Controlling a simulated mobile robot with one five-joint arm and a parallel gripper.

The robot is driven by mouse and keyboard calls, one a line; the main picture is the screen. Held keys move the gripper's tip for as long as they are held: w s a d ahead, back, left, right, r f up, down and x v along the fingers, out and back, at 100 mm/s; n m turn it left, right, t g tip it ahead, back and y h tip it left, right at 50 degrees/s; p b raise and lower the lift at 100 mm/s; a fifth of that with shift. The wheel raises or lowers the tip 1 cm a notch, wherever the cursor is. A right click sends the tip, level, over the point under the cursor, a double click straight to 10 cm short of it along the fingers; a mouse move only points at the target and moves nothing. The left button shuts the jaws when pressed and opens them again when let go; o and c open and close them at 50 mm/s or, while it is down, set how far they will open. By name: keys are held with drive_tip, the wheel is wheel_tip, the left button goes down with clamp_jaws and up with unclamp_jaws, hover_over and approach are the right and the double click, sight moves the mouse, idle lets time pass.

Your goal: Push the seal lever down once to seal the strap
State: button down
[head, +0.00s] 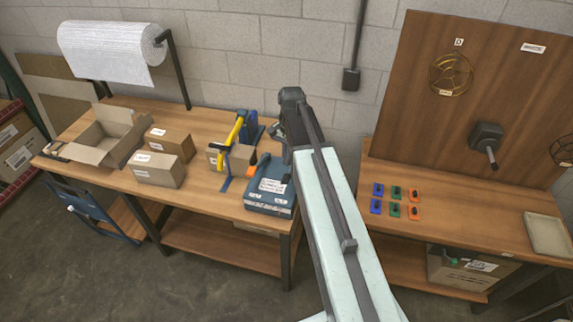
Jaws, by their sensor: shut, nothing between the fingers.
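A blue strapping machine (270,199) with a white label stands near the right end of the packing table. An orange-tipped lever (252,167) shows at its left side, and a yellow-handled lever (234,132) rises just left of a dark blue upright part (250,128). I cannot tell which is the seal lever. A brown box (238,158) sits under the yellow lever, with a blue strap (226,184) at its front. My gripper (277,133) is small, dark and partly hidden by my arm. It is shut and empty, behind the machine and right of the yellow lever.
An open carton (104,138) and two closed boxes, one nearer (157,170) and one farther (170,143), stand at left on the table. A bubble-wrap roll (108,48) hangs behind. At right, a second bench (470,217) holds several coloured parts and a tray (547,235).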

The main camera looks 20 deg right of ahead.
sight(286, 178)
drive_tip(key=shift+w+d+r, duration=0.2)
drive_tip(key=shift+r, duration=0.05)
drive_tip(key=f+b, duration=0.4)
drive_tip(key=b, duration=0.1)
drive_tip(key=f+b, duration=0.2)
drive_tip(key=f, duration=0.1)
drive_tip(key=shift+s+a, duration=0.2)
drive_tip(key=shift+a, duration=0.05)
